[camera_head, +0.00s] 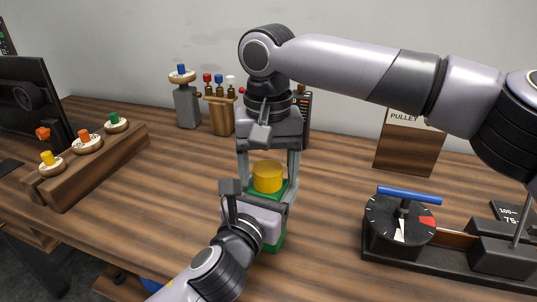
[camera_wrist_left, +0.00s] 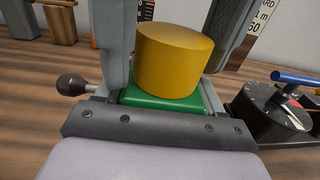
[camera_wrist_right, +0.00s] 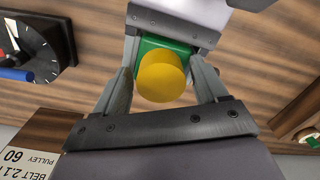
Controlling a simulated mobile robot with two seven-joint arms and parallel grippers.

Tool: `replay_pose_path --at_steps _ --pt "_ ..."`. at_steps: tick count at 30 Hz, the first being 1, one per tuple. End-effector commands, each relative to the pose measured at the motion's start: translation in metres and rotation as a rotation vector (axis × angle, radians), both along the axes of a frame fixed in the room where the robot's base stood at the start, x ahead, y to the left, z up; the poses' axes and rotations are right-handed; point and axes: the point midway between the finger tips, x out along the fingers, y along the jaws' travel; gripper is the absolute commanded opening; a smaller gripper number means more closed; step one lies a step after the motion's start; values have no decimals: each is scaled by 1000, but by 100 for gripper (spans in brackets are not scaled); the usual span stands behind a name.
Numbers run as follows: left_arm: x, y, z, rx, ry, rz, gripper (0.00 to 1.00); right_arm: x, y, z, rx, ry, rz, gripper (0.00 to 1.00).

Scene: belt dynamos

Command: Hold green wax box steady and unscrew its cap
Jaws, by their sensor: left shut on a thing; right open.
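The green wax box (camera_head: 279,240) stands on the wooden table, with a round yellow cap (camera_head: 268,177) on top. My left gripper (camera_head: 262,205) is shut on the box from the near side, below the cap; the box's green top (camera_wrist_left: 160,103) shows under the cap (camera_wrist_left: 174,62) in the left wrist view. My right gripper (camera_head: 270,170) comes down from above with its fingers apart, one on each side of the cap. In the right wrist view the cap (camera_wrist_right: 162,77) lies between the open fingers, with gaps at both sides. Most of the box is hidden by my left gripper.
A black dial device with a blue bar (camera_head: 401,218) stands at the right. A pulley sign (camera_head: 409,142) stands behind it. A wooden rack with colored knobs (camera_head: 87,165) is at the left. A grey post (camera_head: 187,105) and a tool holder (camera_head: 221,115) stand behind.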

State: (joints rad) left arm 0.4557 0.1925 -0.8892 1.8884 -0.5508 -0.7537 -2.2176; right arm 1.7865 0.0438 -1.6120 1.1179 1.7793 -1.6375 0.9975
Motion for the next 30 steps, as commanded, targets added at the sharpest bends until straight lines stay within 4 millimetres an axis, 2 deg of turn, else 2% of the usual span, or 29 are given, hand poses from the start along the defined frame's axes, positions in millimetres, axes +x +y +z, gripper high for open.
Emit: replay_pose_path --at_steps 7,8,12,13,17,24,30 --pt "0 1 0 2 0 2 0 0 0 -1 0 0 0 72" --pt "0 1 0 2 0 2 0 0 0 -1 0 0 0 66" --pt "0 1 0 1 0 2 0 0 0 -1 0 0 -1 20" --pt "0 1 0 1 0 2 0 0 0 -1 0 0 -1 16" --pt "1 1 0 1 0 2 0 0 0 -1 0 1 25 16" --pt "1 1 0 1 0 3 0 1 -1 -1 0 0 246 16" --pt "1 1 0 0 0 3 0 1 -2 -1 -2 0 286 16"
